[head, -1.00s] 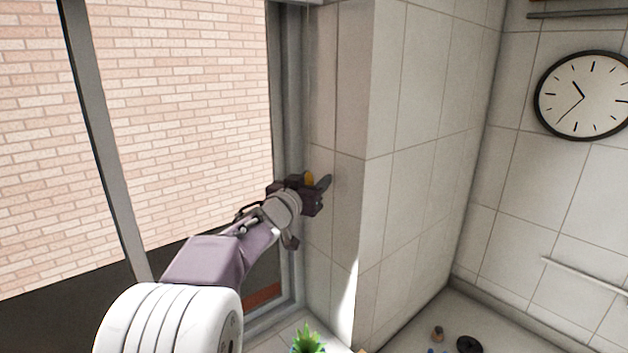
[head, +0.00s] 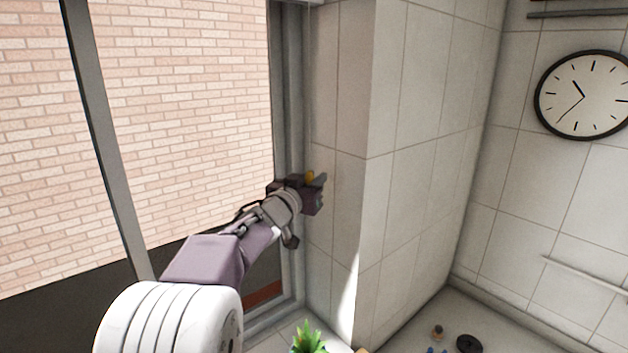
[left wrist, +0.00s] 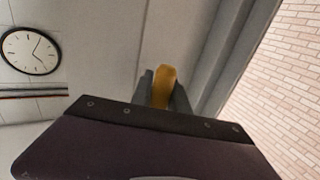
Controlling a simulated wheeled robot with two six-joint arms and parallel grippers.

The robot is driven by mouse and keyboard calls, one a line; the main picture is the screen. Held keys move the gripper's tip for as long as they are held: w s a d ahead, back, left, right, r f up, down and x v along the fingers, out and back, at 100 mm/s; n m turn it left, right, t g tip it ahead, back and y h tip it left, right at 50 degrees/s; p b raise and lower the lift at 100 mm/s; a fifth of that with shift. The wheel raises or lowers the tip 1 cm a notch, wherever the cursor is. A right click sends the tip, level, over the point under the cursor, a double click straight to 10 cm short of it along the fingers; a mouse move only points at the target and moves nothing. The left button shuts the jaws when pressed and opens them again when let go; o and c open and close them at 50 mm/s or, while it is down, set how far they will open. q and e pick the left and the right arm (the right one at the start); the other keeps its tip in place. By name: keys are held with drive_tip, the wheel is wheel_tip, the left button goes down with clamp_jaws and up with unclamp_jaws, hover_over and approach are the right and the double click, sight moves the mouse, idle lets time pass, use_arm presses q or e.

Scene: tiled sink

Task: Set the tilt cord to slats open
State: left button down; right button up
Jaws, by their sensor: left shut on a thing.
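My left gripper (head: 314,181) is at the right side of the window frame, in front of the tiled window reveal. It is shut on a small yellow-orange piece (head: 310,176), which looks like the end of the tilt cord. In the left wrist view the yellow piece (left wrist: 164,86) stands between the two dark fingers (left wrist: 163,90). The cord itself is too thin to make out clearly. No slats can be seen in the window. My right gripper is in neither view.
The window frame (head: 288,110) runs up just left of the gripper, and the tiled wall corner (head: 366,160) is to its right. A green plant (head: 309,338) stands below. A wall clock (head: 585,96) hangs at right. A dark round object (head: 469,344) lies on the counter.

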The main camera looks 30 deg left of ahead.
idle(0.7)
use_arm(q)
wheel_tip(320, 180, down, 11)
drive_tip(key=b, duration=0.8)
drive_tip(key=shift+r, duration=0.15)
drive_tip(key=c, duration=1.4)
unclamp_jaws()
drive_tip(key=shift+o, duration=0.6)
drive_tip(key=shift+w, duration=0.4)
drive_tip(key=s+b, duration=0.1)
drive_tip(key=s, duration=0.8)
drive_tip(key=shift+d, duration=0.3)
